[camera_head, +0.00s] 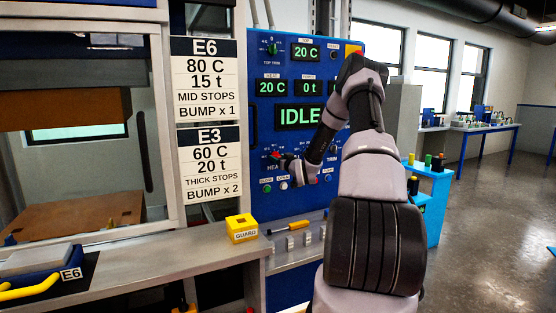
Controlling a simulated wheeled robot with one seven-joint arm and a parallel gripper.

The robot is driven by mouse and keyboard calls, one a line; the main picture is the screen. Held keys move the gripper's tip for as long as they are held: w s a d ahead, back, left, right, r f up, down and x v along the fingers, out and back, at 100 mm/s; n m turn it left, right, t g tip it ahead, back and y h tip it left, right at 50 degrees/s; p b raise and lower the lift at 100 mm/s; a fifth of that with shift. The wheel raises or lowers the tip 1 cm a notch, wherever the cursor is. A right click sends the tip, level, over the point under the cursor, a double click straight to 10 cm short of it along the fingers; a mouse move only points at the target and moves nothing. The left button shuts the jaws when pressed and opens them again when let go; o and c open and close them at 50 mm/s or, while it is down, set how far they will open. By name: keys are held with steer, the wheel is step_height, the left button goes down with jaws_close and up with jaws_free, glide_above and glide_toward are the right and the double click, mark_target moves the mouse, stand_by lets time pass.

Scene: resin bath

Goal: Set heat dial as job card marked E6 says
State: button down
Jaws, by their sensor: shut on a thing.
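The job card marked E6 (207,77) hangs left of the blue control panel (262,215). It reads 80 C, 15 t, MID STOPS, BUMP x 1. The heat dial sits low on the panel, above the partly covered HEAT label (272,168). My gripper (281,157) is at this dial, shut on it. The gripper and wrist hide most of the dial, so its pointer cannot be read. The heat display (271,88) shows 20 C, and the large display (300,116) reads IDLE.
A second card, E3 (208,160), reads 60 C, 20 t. Buttons (283,184) lie just below my gripper. A yellow GUARD block (241,229) stands on the ledge below. A blue item tagged E6 (45,272) lies at lower left. Open floor is at right.

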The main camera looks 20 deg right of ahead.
steer(key=shift+f, duration=0.15)
steer(key=shift+c, duration=1.6)
jaws_free()
steer(key=s, duration=1.1)
steer(key=shift+d, duration=0.15)
steer(key=shift+w, duration=0.1)
